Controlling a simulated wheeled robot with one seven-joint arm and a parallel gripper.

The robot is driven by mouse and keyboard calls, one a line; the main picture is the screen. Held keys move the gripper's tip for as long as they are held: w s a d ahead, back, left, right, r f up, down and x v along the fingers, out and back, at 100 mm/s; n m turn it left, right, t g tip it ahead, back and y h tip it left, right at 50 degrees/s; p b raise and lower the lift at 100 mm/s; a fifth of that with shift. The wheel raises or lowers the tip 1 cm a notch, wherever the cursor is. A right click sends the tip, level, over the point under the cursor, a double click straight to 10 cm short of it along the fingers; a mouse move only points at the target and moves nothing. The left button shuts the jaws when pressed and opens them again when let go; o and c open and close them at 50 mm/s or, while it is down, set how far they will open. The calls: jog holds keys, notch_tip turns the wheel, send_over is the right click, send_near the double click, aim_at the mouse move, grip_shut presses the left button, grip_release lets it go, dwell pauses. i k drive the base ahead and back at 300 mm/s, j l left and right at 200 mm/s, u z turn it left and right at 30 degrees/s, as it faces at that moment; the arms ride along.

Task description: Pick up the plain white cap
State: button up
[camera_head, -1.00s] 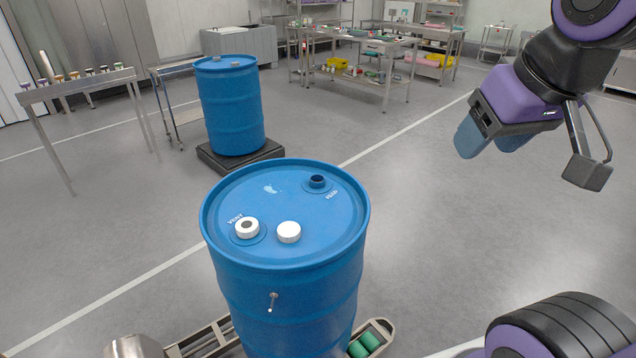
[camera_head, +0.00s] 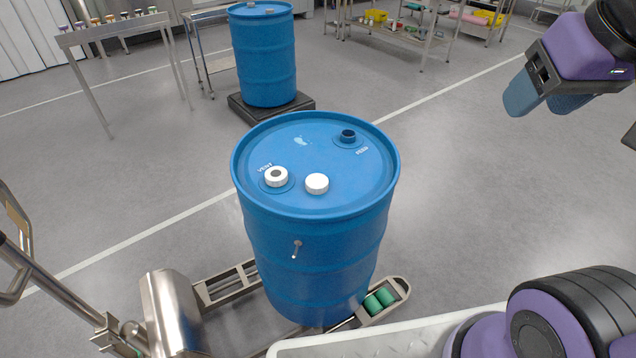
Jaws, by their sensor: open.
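The plain white cap (camera_head: 317,184) lies loose on the top of the blue drum (camera_head: 318,207), near its front edge. Left of it, a white cap with a dark centre (camera_head: 276,177) sits on the port marked VENT. At the back right of the lid, the port marked FEED (camera_head: 348,136) stands uncapped with a dark opening. My gripper (camera_head: 545,102) is at the upper right, with blue fingers apart and empty. It is in the air, to the right of the drum and well away from the cap.
The drum stands on a pallet jack with metal forks (camera_head: 225,284) and green rollers. A second blue drum (camera_head: 266,62) stands on a black base behind. A narrow table with small bottles (camera_head: 112,27) is at the left, and shelving at the back. Floor right of the drum is clear.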

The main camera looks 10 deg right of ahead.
aim_at(317, 184)
jog(key=i+l+u, duration=0.3)
jog(key=i+l, duration=0.15)
jog(key=l, duration=0.2)
jog(key=i+l+u, duration=0.15)
jog(key=l, duration=0.25)
jog(key=i, duration=0.05)
